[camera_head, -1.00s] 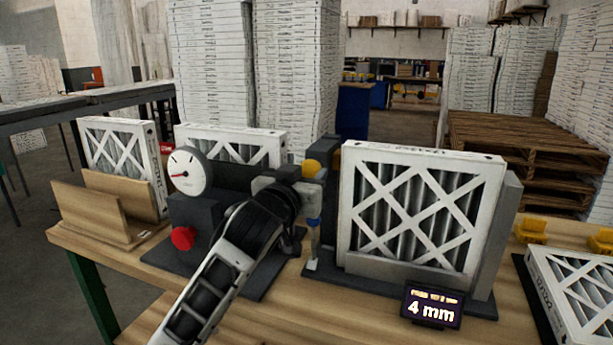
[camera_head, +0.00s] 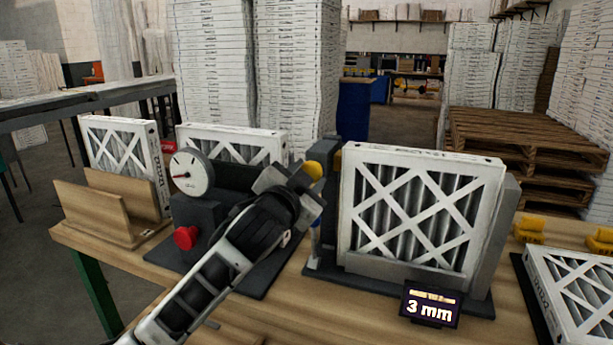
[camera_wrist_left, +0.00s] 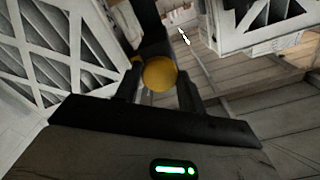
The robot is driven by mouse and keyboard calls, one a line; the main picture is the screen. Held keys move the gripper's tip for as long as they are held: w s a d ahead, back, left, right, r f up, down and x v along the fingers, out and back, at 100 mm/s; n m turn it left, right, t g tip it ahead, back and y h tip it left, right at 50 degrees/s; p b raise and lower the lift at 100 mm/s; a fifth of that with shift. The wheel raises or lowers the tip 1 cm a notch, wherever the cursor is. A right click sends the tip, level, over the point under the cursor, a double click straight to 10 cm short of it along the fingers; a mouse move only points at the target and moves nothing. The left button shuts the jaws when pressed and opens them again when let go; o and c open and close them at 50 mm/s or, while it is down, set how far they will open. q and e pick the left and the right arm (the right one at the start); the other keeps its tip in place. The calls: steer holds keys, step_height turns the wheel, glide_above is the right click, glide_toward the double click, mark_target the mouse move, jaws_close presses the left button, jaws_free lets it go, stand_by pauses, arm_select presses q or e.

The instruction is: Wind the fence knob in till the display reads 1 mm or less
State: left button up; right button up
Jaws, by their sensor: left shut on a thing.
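The yellow fence knob (camera_head: 314,170) is on the dark fixture left of an upright white-framed filter (camera_head: 420,210). My left gripper (camera_head: 300,181) is shut on the knob, its fingers tilted in the head view. In the left wrist view the yellow knob (camera_wrist_left: 160,73) sits between the two dark fingers (camera_wrist_left: 158,88). The display (camera_head: 430,306) at the front of the fixture reads 3 mm. My right gripper is not in view.
A gauge (camera_head: 191,172) and a red button (camera_head: 186,237) stand left of my left gripper. A wooden rack (camera_head: 100,212) is at the bench's left. Another filter (camera_head: 575,290) lies at the right.

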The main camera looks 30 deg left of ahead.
arm_select(q)
steer(key=m, duration=0.4)
steer(key=shift+m, duration=0.4)
steer(key=shift+a, duration=0.1)
steer(key=o, duration=1)
steer(key=shift+c, duration=0.2)
